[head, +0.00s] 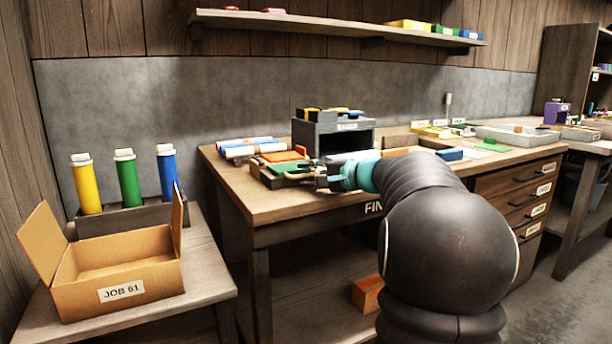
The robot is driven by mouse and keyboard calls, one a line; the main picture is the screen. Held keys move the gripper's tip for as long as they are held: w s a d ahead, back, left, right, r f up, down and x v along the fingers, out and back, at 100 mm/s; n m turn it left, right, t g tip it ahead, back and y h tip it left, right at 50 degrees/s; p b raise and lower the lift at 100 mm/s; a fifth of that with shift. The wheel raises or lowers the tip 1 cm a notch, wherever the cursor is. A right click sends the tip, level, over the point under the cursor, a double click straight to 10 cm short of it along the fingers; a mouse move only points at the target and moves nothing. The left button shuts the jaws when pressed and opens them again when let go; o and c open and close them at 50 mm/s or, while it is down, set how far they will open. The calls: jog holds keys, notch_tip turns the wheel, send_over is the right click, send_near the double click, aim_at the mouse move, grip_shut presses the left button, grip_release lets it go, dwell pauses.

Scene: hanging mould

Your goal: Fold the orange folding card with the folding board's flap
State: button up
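The orange folding card (284,156) lies on the folding board (268,177), at the left part of the wooden bench. A small red-orange upright piece shows at the card's right end; I cannot tell whether it is part of the flap. The flap itself is not clearly distinguishable. My gripper (308,176) is low at the board's front right side, close to its edge. It is small and partly hidden by my arm, so contact and finger opening cannot be made out.
A grey box unit (333,136) stands behind my gripper. Rolled blue and white items (243,147) lie behind the board. An open carton marked JOB 61 (118,275) and several coloured tubes (128,178) stand on the left side table. A long shelf (330,24) hangs above.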

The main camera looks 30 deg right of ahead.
jog(key=shift+w+a+f, duration=0.1)
jog(key=shift+w+a, duration=0.15)
jog(key=shift+w, duration=0.15)
grip_shut()
